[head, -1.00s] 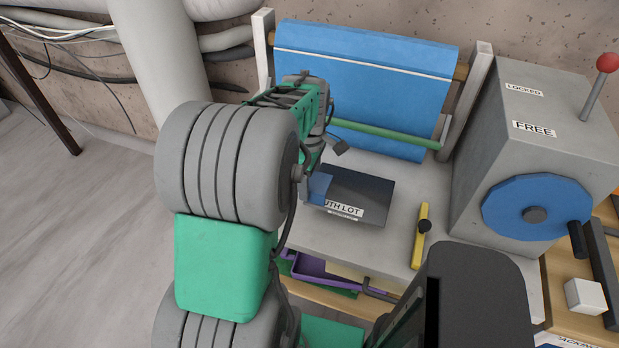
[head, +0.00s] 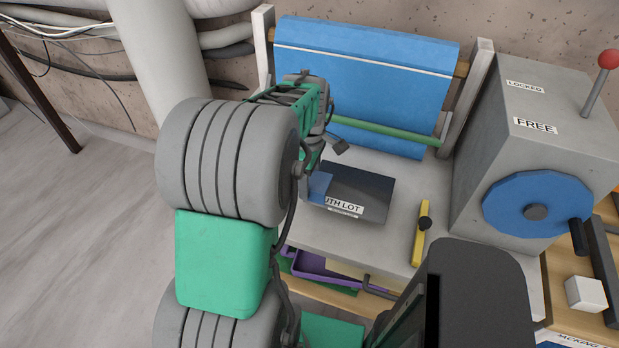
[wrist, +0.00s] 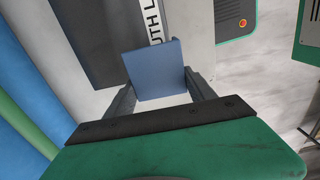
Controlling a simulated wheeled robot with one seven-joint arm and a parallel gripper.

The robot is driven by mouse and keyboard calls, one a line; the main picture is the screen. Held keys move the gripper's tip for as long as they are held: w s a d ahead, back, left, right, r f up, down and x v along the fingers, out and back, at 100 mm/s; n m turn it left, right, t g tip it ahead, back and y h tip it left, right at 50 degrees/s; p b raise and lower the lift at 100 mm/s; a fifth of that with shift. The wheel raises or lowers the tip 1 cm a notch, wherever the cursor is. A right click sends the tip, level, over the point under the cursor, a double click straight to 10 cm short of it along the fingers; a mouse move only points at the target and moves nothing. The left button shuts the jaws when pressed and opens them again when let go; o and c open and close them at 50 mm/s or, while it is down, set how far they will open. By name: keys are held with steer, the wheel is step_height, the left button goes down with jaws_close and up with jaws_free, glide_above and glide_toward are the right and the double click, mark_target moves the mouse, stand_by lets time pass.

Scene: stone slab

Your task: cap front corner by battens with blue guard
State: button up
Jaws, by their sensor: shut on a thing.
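The dark stone slab (head: 362,190) lies on the grey bench top, with a white label on its front part reading in part "UTH LOT". The blue guard (wrist: 155,68) is held between the two fingers of my gripper (wrist: 158,86) in the wrist view. In the head view the guard (head: 319,186) sits at the slab's left front corner, overlapping the start of the label. I cannot tell whether it is fully seated on the corner. My arm hides most of the gripper in the head view. I cannot make out any battens.
A blue sheet roll (head: 365,70) hangs behind the slab, with a green bar (head: 385,133) low across it. A yellow bar with a black knob (head: 421,235) lies right of the slab. A grey box with a blue wheel (head: 515,203) stands further right. A purple tray (head: 312,268) is below the front edge.

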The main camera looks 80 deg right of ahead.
steer(key=shift+f+b, duration=0.8)
steer(key=shift+f, duration=0.55)
steer(key=o, duration=1.4)
steer(key=shift+r, duration=0.1)
steer(key=shift+o, duration=0.2)
steer(key=shift+r, duration=0.1)
